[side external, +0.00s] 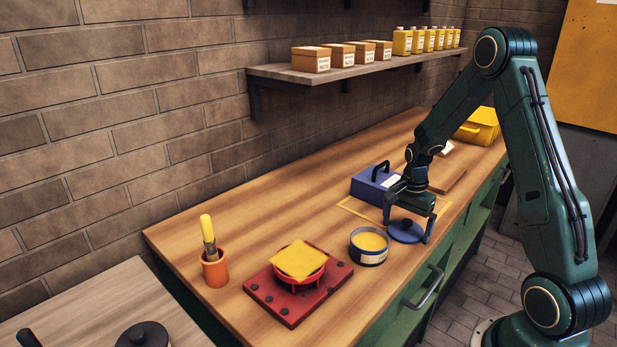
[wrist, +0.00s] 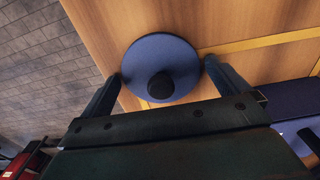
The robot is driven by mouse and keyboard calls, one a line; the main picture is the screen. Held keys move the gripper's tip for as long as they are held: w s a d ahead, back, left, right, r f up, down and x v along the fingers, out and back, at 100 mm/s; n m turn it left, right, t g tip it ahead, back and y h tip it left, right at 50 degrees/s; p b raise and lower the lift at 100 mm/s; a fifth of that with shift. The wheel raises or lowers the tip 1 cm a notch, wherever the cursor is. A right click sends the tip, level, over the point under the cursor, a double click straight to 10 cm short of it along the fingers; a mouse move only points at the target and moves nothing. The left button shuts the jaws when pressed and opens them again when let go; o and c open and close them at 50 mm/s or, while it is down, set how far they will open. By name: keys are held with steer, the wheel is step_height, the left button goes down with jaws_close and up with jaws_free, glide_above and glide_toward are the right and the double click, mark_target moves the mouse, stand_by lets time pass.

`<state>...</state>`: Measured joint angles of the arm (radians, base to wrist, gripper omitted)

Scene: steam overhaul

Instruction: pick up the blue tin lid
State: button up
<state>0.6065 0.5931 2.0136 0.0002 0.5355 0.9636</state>
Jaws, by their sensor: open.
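The blue tin lid (side external: 406,231) is a round disc with a dark knob on top. It lies flat on the wooden workbench, near the front edge. In the wrist view the lid (wrist: 160,62) sits between the two fingers, its dark knob facing the camera. My gripper (side external: 408,228) is open, with one finger on each side of the lid. In the wrist view my gripper (wrist: 162,72) has its fingertips close to the lid's rim; I cannot tell whether they touch it. The open blue tin (side external: 369,246) with yellow contents stands to the left of the lid.
A blue box (side external: 375,186) with a black handle stands behind my gripper. A red plate (side external: 298,284) holds a red ring with a yellow cloth (side external: 299,260). An orange cup (side external: 215,269) holds a brush. A wooden shelf (side external: 345,72) hangs above. Bare bench lies left of the blue box.

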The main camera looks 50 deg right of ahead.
mark_target(404, 222)
stand_by(0.4)
steer(key=c, duration=0.7)
steer(key=shift+r, duration=0.1)
steer(key=shift+c, duration=0.2)
step_height(404, 222, up, 20)
stand_by(0.3)
stand_by(0.5)
steer(key=w+a+f+n, duration=0.2)
steer(key=a+f+n, duration=0.4)
steer(key=a, duration=0.8)
step_height(404, 222, down, 2)
steer(key=shift+w+f, duration=0.1)
steer(key=shift+w, duration=0.3)
